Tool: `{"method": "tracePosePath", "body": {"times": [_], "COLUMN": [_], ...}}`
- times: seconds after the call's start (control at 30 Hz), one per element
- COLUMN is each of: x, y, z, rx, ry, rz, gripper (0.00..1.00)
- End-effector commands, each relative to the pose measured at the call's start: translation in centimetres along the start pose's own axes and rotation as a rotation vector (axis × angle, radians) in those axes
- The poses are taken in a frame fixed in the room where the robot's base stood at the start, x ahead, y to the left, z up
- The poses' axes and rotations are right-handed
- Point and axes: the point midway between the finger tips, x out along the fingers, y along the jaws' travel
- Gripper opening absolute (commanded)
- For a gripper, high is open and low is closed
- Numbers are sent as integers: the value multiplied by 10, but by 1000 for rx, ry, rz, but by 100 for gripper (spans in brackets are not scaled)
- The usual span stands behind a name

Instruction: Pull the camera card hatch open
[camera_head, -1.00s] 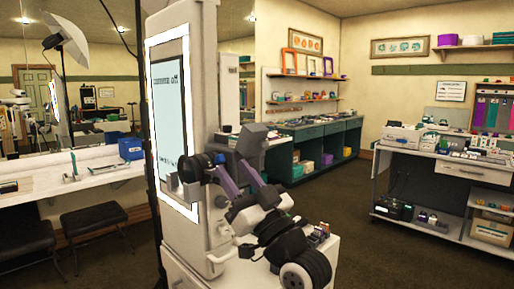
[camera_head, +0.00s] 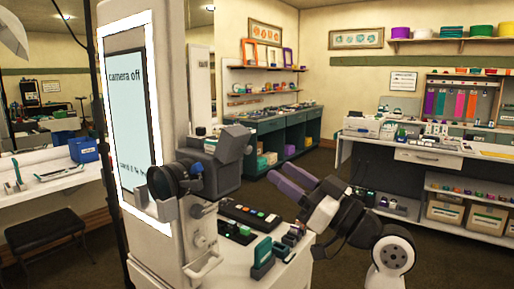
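The dark grey camera (camera_head: 222,160) is mounted on the right side of a tall white booth column (camera_head: 172,90). Its round black lens (camera_head: 190,179) faces the lower left. I cannot make out the card hatch on the camera body. The booth screen (camera_head: 128,100) reads "camera off", with a lower line about the card partly hidden. My gripper (camera_head: 292,183), with purple fingers, is to the right of the camera and slightly lower in the picture, apart from it. The two fingers look parted with nothing between them.
A white stand below the camera holds a dark button panel (camera_head: 250,217) and small teal and dark items (camera_head: 263,258). A black stool (camera_head: 45,242) and white counter (camera_head: 55,185) are at left. Teal cabinets (camera_head: 285,135) and a white workbench (camera_head: 425,155) stand behind, with open floor between.

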Motion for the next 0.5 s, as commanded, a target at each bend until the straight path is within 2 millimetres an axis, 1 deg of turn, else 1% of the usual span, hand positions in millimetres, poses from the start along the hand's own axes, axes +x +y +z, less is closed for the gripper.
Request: {"method": "tracePosePath", "body": {"times": [0.03, 0.2, 0.3, 0.5], "x": [14, 47, 61, 76], "y": [0, 0, 0, 0], "z": [-4, -3, -2, -1], "rx": [1, 1, 2, 1], "ry": [0, 0, 0, 1], "rz": [-2, -1, -1, 1], "gripper": [39, 39, 39, 39]}}
